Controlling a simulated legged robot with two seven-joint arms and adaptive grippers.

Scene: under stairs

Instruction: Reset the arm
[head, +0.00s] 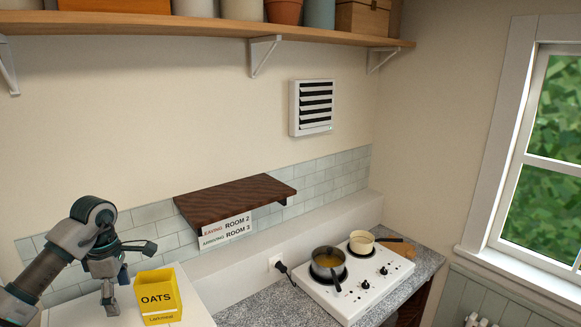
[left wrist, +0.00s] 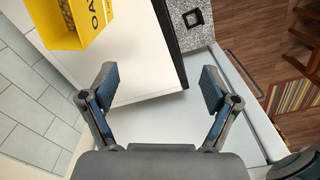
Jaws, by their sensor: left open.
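My left gripper (head: 116,289) comes in from the left in the head view, with its fingers pointing down beside a yellow oats box (head: 157,296). In the left wrist view my left gripper (left wrist: 157,88) is open, with nothing between its two fingers. The oats box (left wrist: 66,20) shows there at the upper left, open at the top with oats inside, apart from the fingers. It stands on a white surface (left wrist: 130,45). My right gripper shows in neither view.
A white hob (head: 345,301) on the granite counter (head: 262,311) holds a dark pan (head: 328,264) and a cream pot (head: 362,242). A dark wooden wall shelf (head: 236,196) with a room sign juts out above the counter. A long shelf (head: 200,27) runs overhead.

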